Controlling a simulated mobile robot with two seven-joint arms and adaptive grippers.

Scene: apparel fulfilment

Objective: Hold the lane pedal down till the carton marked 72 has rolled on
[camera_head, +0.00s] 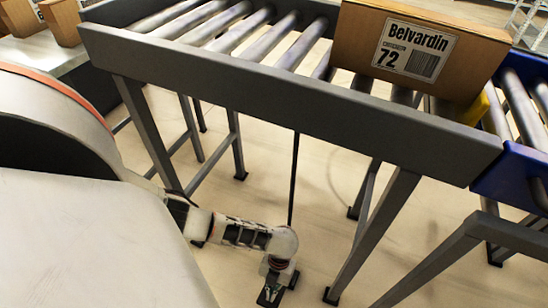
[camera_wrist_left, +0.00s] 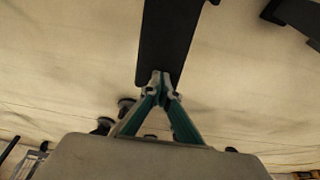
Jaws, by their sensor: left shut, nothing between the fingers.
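The carton marked 72 (camera_head: 405,48), brown with a white Belvardin label, sits on the rollers near the right end of the grey lane (camera_head: 290,98). A yellow piece (camera_head: 494,110) shows at its right end, partly hidden. The lane pedal (camera_wrist_left: 172,38) is a dark flat plate low over the floor in the left wrist view. My left gripper (camera_head: 268,296) reaches down to floor level below the lane, by the pedal. Its closed fingertips (camera_wrist_left: 161,82) overlap the pedal's near end; contact and how far the pedal is pressed cannot be told. My right gripper is out of view.
A thin dark rod (camera_head: 293,180) runs from the lane down toward the pedal. Grey lane legs (camera_head: 375,235) stand right of my left gripper. A blue-sided roller section (camera_head: 515,178) adjoins the lane at right. Other cartons (camera_head: 62,22) stand at upper left.

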